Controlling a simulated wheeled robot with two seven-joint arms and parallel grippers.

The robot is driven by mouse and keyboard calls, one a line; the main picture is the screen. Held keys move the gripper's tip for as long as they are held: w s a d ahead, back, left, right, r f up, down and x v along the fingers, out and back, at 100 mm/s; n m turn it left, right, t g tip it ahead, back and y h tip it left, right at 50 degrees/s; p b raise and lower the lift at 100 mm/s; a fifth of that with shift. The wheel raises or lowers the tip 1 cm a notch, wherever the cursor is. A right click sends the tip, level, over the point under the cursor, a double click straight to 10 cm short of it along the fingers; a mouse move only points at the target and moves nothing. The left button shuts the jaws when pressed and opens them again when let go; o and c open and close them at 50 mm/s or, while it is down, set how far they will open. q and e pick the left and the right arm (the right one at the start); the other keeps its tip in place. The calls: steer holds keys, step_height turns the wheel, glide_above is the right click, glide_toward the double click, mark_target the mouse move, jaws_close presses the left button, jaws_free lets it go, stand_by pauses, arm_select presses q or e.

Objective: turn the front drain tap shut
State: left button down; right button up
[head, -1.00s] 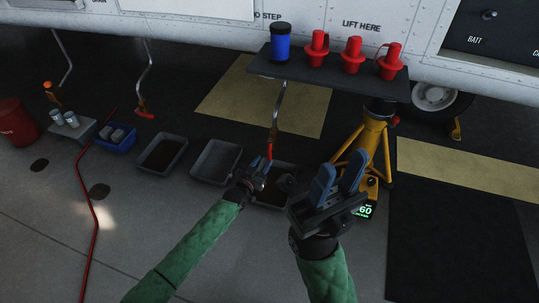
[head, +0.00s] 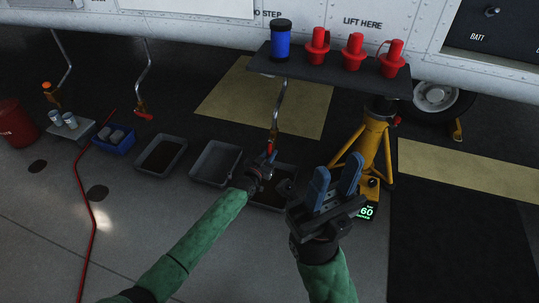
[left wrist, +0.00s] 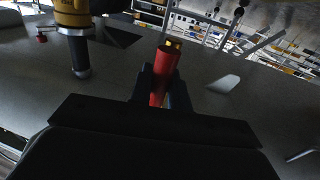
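The drain tap under my left gripper hangs on a bent metal pipe (head: 280,105) below the shelf. Its red handle (head: 270,147) shows just above the gripper in the head view. In the left wrist view the red handle (left wrist: 160,82) stands between the two dark fingers, which appear to touch it on both sides. My left gripper (head: 268,160) is shut on this handle; its fingertips partly hide it. My right gripper (head: 335,185) is open and empty, fingers pointing up, to the right of the tap and in front of the yellow jack.
A yellow jack (head: 374,140) stands right of the tap. The shelf (head: 330,80) above carries a blue canister (head: 280,40) and red plugs (head: 353,52). Grey drip trays (head: 215,163) line the floor. Another tap (head: 143,114) hangs further left. A red hose (head: 85,195) crosses the floor.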

arm_select(q)
steer(key=shift+d, duration=0.1)
stand_by(0.3)
steer(key=s+d+r+n+t+y, duration=0.1)
steer(key=d+r+n, duration=0.1)
steer(key=n, duration=0.8)
steer(key=d+r+n+t+y, duration=0.1)
steer(key=d+r+n+t, duration=0.1)
steer(key=n, duration=0.8)
steer(key=shift+s+d+r+y, duration=0.35)
steer(key=shift+d+r, duration=0.2)
steer(key=shift+r, duration=0.2)
steer(key=c, duration=1.4)
jaws_free()
steer(key=shift+p+v, duration=0.7)
steer(key=shift+v, duration=3.25)
